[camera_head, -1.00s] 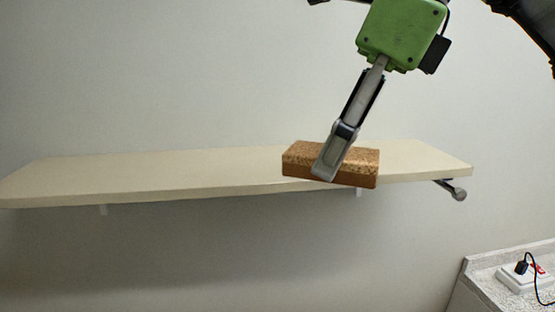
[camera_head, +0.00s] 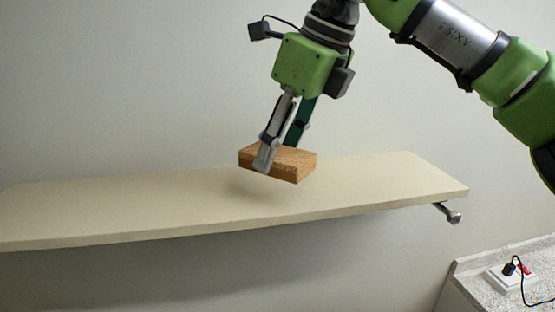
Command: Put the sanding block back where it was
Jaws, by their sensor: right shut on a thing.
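The sanding block (camera_head: 296,163) is a brown, cork-like rectangular block. My right gripper (camera_head: 279,160) is shut on it, with one finger across its near face and the other behind it. The block is held slightly tilted just above the cream shelf (camera_head: 130,208), with a faint shadow on the shelf below it. It appears apart from the shelf surface. My left gripper is not in view.
The shelf top is otherwise bare, with free room left and right of the block. A metal bracket end (camera_head: 452,215) sticks out under the shelf's right end. A speckled counter (camera_head: 470,284) with a white power strip (camera_head: 505,280) and black cable stands at lower right.

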